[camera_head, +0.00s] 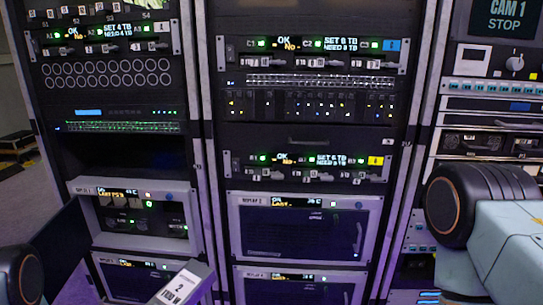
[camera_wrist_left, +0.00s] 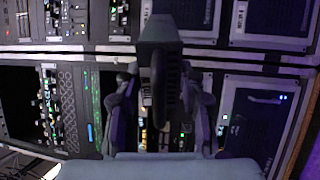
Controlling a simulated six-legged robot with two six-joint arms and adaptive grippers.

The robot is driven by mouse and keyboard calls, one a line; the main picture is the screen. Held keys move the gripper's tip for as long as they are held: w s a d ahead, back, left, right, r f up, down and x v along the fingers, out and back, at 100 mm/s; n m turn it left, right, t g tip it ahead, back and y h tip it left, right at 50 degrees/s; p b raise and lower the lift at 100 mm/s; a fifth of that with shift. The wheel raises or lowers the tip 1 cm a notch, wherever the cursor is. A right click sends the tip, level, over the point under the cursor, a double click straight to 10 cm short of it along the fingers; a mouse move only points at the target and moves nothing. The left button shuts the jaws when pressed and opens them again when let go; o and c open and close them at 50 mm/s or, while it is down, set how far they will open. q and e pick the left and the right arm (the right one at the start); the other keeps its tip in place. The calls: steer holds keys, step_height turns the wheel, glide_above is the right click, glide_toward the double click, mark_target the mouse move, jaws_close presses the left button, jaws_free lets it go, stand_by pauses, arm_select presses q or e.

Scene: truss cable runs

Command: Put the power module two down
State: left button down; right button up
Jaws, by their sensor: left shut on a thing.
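Power module two (camera_head: 181,284) is a grey block with a white label reading "2" and "1100 W". It shows at the bottom of the head view, tilted, in front of the lower left rack. In the left wrist view it is a dark upright block (camera_wrist_left: 160,35) between the fingers. My left gripper (camera_wrist_left: 160,84) is shut on it, with one finger on each side. The fingers are hidden in the head view. The module is in front of the racks; whether it touches anything cannot be told. My right gripper is out of view.
A left rack unit with a lit display (camera_head: 140,212) stands behind the module. The middle rack has closed panels (camera_head: 300,229) and rows of switches and cables (camera_head: 318,57). A dark empty-looking bay (camera_head: 122,157) is above the left unit. More equipment (camera_head: 484,145) is at the right.

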arm_select(q)
steer(key=s+d+r+m+g+h+p, duration=0.2)
steer(key=s+d+r+h, duration=0.1)
steer(key=r, duration=0.7)
steer(key=s+d+r+m+g+h+p, duration=0.2)
steer(key=s+d+r+g+h+p, duration=0.1)
steer(key=r, duration=0.7)
steer(key=shift+d+m+p, duration=0.3)
steer(key=shift+d+m, duration=0.1)
steer(key=shift+d, duration=0.45)
steer(key=shift+s, duration=0.1)
